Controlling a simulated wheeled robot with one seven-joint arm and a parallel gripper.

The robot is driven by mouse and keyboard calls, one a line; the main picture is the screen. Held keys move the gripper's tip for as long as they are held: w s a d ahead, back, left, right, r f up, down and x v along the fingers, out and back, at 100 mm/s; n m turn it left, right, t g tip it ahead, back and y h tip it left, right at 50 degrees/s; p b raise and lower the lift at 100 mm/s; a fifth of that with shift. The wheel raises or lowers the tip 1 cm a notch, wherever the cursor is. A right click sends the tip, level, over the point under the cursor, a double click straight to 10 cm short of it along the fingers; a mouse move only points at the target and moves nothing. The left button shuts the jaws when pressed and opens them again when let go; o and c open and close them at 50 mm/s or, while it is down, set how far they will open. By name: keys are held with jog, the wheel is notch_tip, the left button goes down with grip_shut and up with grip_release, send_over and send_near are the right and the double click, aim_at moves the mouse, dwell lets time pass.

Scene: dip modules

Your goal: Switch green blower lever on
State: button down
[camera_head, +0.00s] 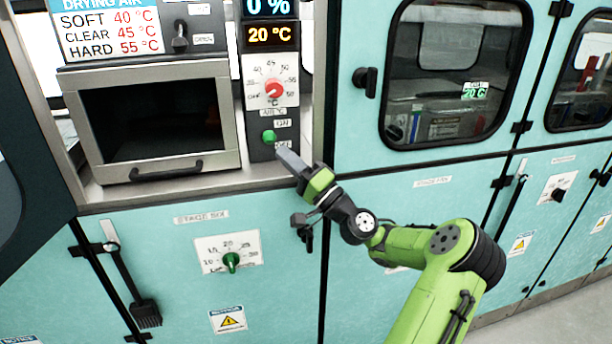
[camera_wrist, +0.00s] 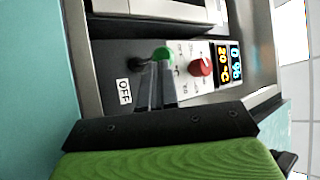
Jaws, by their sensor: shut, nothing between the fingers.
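The green blower lever (camera_head: 269,136) is a small green knob on the dark control panel, between a label above and a label below. In the wrist view the green lever (camera_wrist: 162,54) shows just beyond the fingertips, with an OFF label (camera_wrist: 124,91) to its left. My gripper (camera_head: 283,152) reaches in from the lower right, its fingers shut and empty, with the tips just below and right of the lever. In the wrist view my gripper (camera_wrist: 157,72) has its tips close to the green knob. I cannot tell whether they touch it.
A red temperature dial (camera_head: 273,91) sits above the lever, under two digital displays (camera_head: 271,36). A drying chamber with a metal-framed door (camera_head: 155,115) stands to the left. A green stage dial (camera_head: 231,261) is below. A windowed cabinet door (camera_head: 450,75) is to the right.

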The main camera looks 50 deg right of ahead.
aim_at(275, 138)
jog(key=shift+w+r, duration=0.35)
jog(key=shift+w, duration=0.25)
notch_tip(275, 138, up, 2)
jog(key=p, duration=0.2)
jog(key=m+g+h+p, duration=0.1)
jog(key=p, duration=0.2)
jog(key=shift+r+m+p, duration=0.2)
jog(key=shift+m+p, duration=0.1)
jog(key=shift+p, duration=0.05)
jog(key=shift+r+m+g+h+p, duration=0.1)
jog(key=shift+m+g+h+p, duration=0.35)
jog(key=shift+p, duration=0.8)
jog(key=shift+f+g, duration=0.2)
jog(key=shift+g, duration=0.05)
jog(key=shift+f, duration=0.1)
